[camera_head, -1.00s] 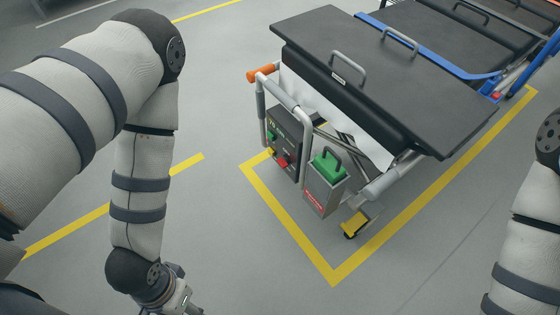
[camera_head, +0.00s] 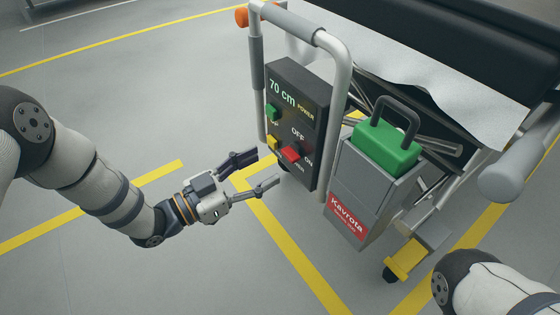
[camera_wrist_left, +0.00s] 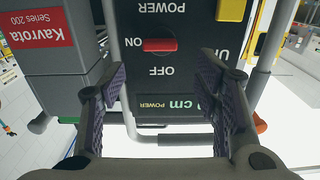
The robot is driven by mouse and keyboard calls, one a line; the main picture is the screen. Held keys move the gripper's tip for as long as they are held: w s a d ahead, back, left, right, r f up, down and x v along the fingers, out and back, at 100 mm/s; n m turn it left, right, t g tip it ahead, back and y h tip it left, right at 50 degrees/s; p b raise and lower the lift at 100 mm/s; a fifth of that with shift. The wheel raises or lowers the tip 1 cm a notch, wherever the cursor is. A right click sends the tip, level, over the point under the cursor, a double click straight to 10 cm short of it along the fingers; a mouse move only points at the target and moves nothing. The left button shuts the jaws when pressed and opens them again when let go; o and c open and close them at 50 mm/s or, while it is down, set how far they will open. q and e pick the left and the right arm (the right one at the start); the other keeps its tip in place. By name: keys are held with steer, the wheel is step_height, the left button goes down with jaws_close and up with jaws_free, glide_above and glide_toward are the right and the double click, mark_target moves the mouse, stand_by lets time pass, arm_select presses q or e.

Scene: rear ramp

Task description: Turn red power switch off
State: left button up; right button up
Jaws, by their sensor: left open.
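The red power switch (camera_head: 290,154) sits on the black control panel (camera_head: 318,112). It lies level with the ON label, with the OFF label above it in the head view. In the left wrist view the panel is upside down, and the red switch (camera_wrist_left: 160,45) lies horizontally with one end toward ON. My left gripper (camera_head: 266,168) is open and empty, its fingers pointing at the panel just left of the switch. In the left wrist view the switch lies beyond the gap between the fingertips (camera_wrist_left: 161,72), with no contact visible. My right gripper is out of view.
A grey box (camera_head: 350,200) with a green handled block (camera_head: 384,148) stands right of the panel. A grey tubular handle (camera_head: 300,30) frames the panel. A green button (camera_head: 272,112) and a yellow button (camera_head: 271,143) are nearby. Floor on the left is clear.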

mark_target(286, 156)
arm_select(q)
steer(key=x, duration=0.2)
steer(key=b+x, duration=0.1)
steer(key=x, duration=0.2)
steer(key=shift+w+d+f+b, duration=0.2)
steer(key=shift+d+f+b, duration=0.05)
steer(key=shift+b, duration=0.1)
steer(key=shift+w+d+r, duration=0.15)
steer(key=shift+w+d, duration=0.15)
steer(key=shift+d, duration=0.15)
steer(key=c, duration=1.1)
